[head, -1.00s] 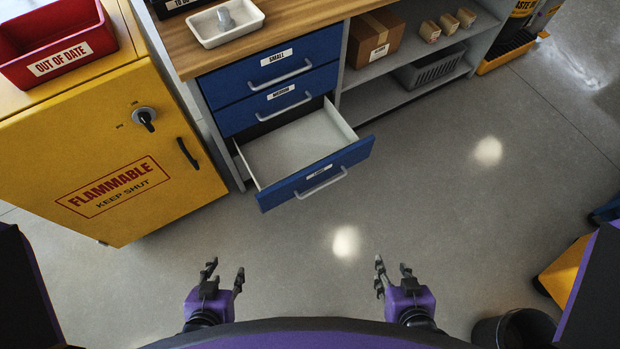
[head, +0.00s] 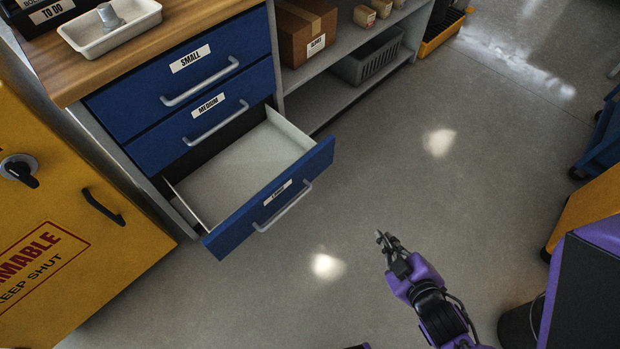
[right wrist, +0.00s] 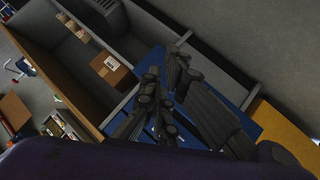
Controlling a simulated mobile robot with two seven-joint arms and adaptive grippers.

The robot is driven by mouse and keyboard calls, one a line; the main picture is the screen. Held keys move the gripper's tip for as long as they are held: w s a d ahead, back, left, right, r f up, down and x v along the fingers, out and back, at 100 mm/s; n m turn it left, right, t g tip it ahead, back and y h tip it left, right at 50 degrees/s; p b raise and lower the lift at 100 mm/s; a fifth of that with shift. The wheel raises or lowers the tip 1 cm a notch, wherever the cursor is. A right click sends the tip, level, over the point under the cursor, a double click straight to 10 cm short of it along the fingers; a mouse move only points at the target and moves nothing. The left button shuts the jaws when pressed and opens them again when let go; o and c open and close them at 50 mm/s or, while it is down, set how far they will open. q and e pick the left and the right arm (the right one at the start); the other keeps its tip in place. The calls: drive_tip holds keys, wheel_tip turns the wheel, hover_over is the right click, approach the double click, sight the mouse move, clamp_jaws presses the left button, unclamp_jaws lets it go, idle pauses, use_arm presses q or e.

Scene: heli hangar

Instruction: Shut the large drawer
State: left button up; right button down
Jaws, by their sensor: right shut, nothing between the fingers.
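The large drawer (head: 268,200) is the lowest of three blue drawers and stands pulled out, its pale inside empty. Its front bears a label and a grey bar handle (head: 283,206). The small drawer (head: 185,75) and the medium drawer (head: 205,118) above it are shut. My right gripper (head: 381,238) is shut and empty, to the right of the large drawer's front and apart from it. In the right wrist view my right gripper (right wrist: 165,85) covers part of the blue drawer unit. My left gripper is not in view.
A yellow flammables cabinet (head: 60,220) stands left of the drawers. Open shelves to the right hold a cardboard box (head: 306,32) and a grey crate (head: 368,58). A white tray (head: 110,28) sits on the worktop. The floor before the drawer is clear; a dark bin (head: 520,325) stands lower right.

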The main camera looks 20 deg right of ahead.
drive_tip(key=w+d+f+n+t+y+b, duration=0.1)
drive_tip(key=w+f+n+t+b, duration=0.1)
drive_tip(key=w+n+b, duration=0.3)
drive_tip(key=w+d+f+n+t+b, duration=0.1)
drive_tip(key=w+n+t+b, duration=0.1)
drive_tip(key=w+n+b, duration=0.3)
drive_tip(key=n+y+b, duration=0.5)
drive_tip(key=n+y, duration=0.4)
drive_tip(key=n, duration=1.6)
approach(306, 163)
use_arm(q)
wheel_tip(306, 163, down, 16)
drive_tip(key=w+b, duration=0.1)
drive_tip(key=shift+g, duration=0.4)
use_arm(e)
drive_tip(key=x, duration=0.7)
drive_tip(key=shift+s+r, duration=0.1)
drive_tip(key=shift+r, duration=0.05)
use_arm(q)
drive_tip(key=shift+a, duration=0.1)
use_arm(e)
drive_tip(key=shift+a, duration=0.1)
